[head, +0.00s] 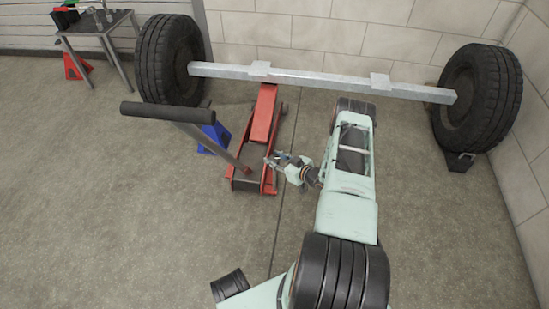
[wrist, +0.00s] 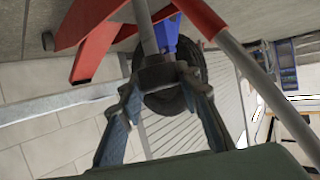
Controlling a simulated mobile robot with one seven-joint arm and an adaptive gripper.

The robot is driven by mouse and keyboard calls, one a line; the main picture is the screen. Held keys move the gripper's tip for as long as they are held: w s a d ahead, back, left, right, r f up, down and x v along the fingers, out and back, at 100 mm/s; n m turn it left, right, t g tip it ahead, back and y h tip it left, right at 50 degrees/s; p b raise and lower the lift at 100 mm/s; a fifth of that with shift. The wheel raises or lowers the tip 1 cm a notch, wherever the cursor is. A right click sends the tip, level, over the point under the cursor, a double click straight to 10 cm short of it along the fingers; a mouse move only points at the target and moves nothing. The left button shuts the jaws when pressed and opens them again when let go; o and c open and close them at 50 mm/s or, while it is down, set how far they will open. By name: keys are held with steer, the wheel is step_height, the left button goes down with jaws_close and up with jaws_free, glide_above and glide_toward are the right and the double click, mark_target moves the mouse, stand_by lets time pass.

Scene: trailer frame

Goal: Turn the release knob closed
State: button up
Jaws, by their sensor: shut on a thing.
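The red floor jack (head: 263,115) stands on the floor under the axle, with its long handle (head: 205,135) leaning up to the left. My gripper (head: 272,161) is low beside the jack's near end, right of the handle's base. In the wrist view my gripper (wrist: 157,80) has its two fingers on either side of a dark knob (wrist: 154,72) on a grey stem, and is shut on it. The jack's red frame (wrist: 97,35) and the handle (wrist: 255,75) also show there. The knob is too small to make out in the head view.
The axle beam (head: 320,80) runs between two tyres (head: 168,60) (head: 480,98) along the wall. A blue stand (head: 212,138) is left of the jack. A table (head: 95,25) and red stand (head: 76,66) are at the back left. Front-left floor is clear.

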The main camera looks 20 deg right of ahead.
steer(key=shift+m+t+h+p, duration=0.3)
steer(key=shift+m+h, duration=0.6)
steer(key=shift+h, duration=0.1)
steer(key=o, duration=1.2)
steer(key=shift+c, duration=0.2)
steer(key=shift+s, duration=0.1)
steer(key=v, duration=1.1)
steer(key=shift+s+r, duration=0.25)
steer(key=shift+s, duration=0.1)
steer(key=shift+d, duration=0.1)
